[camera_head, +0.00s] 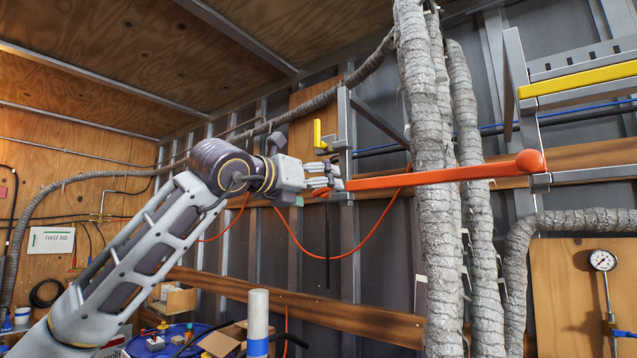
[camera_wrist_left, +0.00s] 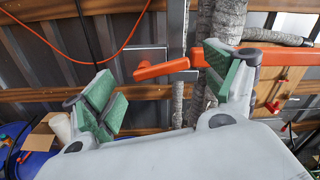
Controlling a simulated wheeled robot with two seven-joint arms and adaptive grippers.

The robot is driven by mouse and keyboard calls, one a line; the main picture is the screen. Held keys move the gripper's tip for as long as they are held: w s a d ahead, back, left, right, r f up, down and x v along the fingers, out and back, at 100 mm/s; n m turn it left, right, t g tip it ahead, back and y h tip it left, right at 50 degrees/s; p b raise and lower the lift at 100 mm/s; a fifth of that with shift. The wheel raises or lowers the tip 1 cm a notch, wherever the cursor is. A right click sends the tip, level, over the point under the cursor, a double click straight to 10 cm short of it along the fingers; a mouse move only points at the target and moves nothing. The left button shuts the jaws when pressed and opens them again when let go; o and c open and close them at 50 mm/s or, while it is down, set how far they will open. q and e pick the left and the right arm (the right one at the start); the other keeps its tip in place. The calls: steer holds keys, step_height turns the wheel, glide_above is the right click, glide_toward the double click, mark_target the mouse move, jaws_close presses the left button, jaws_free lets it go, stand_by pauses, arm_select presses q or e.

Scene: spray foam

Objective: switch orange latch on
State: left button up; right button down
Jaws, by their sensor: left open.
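In the head view a long orange latch bar (camera_head: 440,175) runs nearly level, from beside my left gripper to a rounded knob on the right. My left gripper (camera_head: 328,178) is at the bar's left end, which it partly covers. In the left wrist view my left gripper (camera_wrist_left: 163,85) has its green-padded fingers spread wide. An orange piece with a rounded end (camera_wrist_left: 160,70) shows between the fingers, farther back. More orange bar (camera_wrist_left: 285,57) shows right of the right finger. I cannot tell whether the fingers touch the orange. My right gripper is not in view.
Thick grey wrapped pipes (camera_head: 436,230) stand behind the orange bar. A yellow handle (camera_head: 318,134) is just above my left gripper, and a yellow bar (camera_head: 580,78) is at upper right. A gauge (camera_head: 602,260) is at lower right. A blue barrel (camera_head: 172,345) stands below.

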arm_select(q)
steer(key=shift+w+d, duration=0.45)
steer(key=shift+w, duration=0.1)
steer(key=shift+c, duration=0.3)
steer(key=c, duration=1)
